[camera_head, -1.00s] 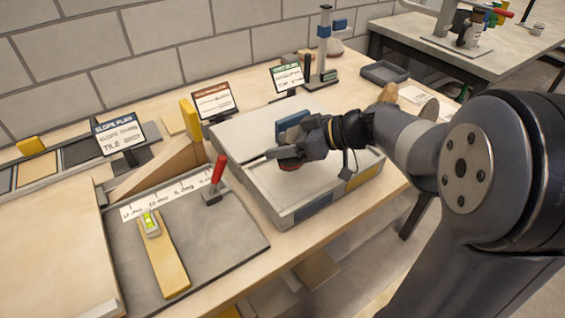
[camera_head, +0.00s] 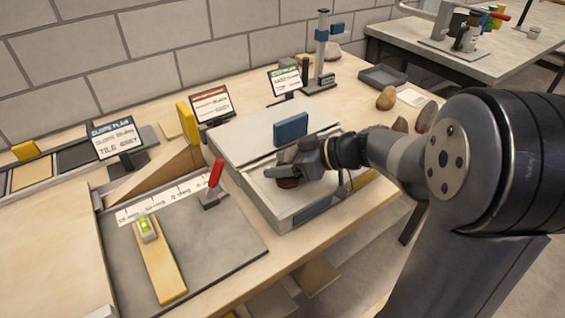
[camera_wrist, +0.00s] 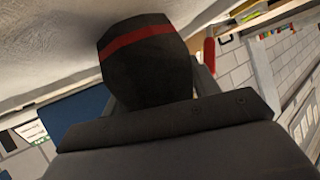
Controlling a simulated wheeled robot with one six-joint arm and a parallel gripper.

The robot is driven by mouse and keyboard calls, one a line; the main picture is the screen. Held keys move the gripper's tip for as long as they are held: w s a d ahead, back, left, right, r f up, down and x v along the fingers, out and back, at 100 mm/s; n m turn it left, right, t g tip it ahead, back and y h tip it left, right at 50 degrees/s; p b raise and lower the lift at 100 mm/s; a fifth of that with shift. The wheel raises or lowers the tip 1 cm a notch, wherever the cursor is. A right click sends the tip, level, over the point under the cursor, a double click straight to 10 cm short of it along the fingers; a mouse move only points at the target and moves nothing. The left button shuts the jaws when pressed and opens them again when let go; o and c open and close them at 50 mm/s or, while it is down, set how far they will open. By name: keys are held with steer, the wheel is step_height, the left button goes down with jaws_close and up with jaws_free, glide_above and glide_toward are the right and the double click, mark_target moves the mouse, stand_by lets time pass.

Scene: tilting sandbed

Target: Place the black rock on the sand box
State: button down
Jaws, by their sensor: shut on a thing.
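The black rock (camera_wrist: 145,65), dark with a red band, is held in my gripper in the wrist view. In the head view only a small reddish-dark part of the rock (camera_head: 288,183) shows beneath the fingers. My gripper (camera_head: 282,173) is shut on it, low over the front part of the sand box (camera_head: 310,210), a pale grey box on the table. The pale sand (camera_wrist: 45,35) fills the upper left of the wrist view, close to the rock. I cannot tell whether the rock touches the sand.
A blue block (camera_head: 291,129) stands at the box's back, behind my gripper. A red-handled lever (camera_head: 214,178) and a board with a level (camera_head: 148,230) are left of the box. Several rocks (camera_head: 386,98) lie right of it. Sign cards (camera_head: 212,104) stand behind.

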steer(key=shift+c, duration=2.3)
jaws_free()
steer(key=shift+r+p, duration=0.4)
steer(key=shift+p, duration=0.3)
steer(key=v, duration=1.2)
steer(key=shift+f, duration=0.2)
